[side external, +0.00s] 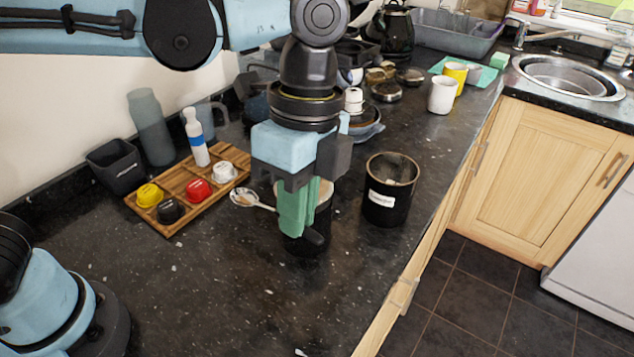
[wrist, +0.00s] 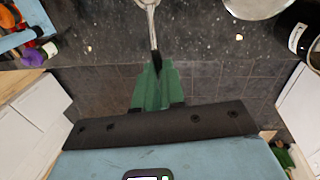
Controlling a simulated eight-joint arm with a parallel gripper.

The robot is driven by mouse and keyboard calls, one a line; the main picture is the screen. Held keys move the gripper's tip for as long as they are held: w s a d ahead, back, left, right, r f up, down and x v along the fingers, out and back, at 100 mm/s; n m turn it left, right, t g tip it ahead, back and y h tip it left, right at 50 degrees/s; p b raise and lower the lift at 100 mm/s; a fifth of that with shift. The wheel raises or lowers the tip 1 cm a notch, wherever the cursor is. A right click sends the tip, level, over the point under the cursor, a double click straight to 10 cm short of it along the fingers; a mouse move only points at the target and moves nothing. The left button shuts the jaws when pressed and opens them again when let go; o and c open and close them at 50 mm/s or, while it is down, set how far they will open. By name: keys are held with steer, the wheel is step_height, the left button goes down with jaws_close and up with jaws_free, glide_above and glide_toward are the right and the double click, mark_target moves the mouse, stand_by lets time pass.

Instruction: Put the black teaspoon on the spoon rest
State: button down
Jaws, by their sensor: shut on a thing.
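My gripper (side external: 296,226) has green fingers, pointing down over the dark counter and shut on the black teaspoon's dark handle. The teaspoon (side external: 243,198) has a silvery bowl sticking out to the left of the fingers in the side view. In the wrist view, the teaspoon (wrist: 153,35) runs up from the green fingertips (wrist: 155,85), with a silvery upper part and a black handle. I cannot tell whether its bowl touches the counter. I cannot make out the spoon rest for certain in either view.
A black canister (side external: 388,206) with a white label stands right of my gripper. A light-rimmed jar (side external: 326,190) is partly hidden behind the fingers. A wooden tray (side external: 176,222) with small coloured pods lies to the left. The front counter (side external: 230,290) is mostly clear.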

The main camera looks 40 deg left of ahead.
steer(key=w+a, duration=0.3)
steer(key=w, duration=0.1)
steer(key=w+a, duration=0.7)
steer(key=w, duration=0.1)
steer(key=shift+a, duration=0.35)
steer(key=w+a, duration=0.5)
steer(key=a, duration=0.6)
glide_above(245, 161)
steer(key=w, duration=0.1)
steer(key=f, duration=1.2)
steer(key=shift+w+a+f, duration=0.15)
steer(key=shift+a+f, duration=0.25)
steer(key=shift+f, duration=2)
steer(key=shift+f, duration=0.15)
steer(key=c, duration=1.2)
jaws_free()
steer(key=shift+c, duration=0.2)
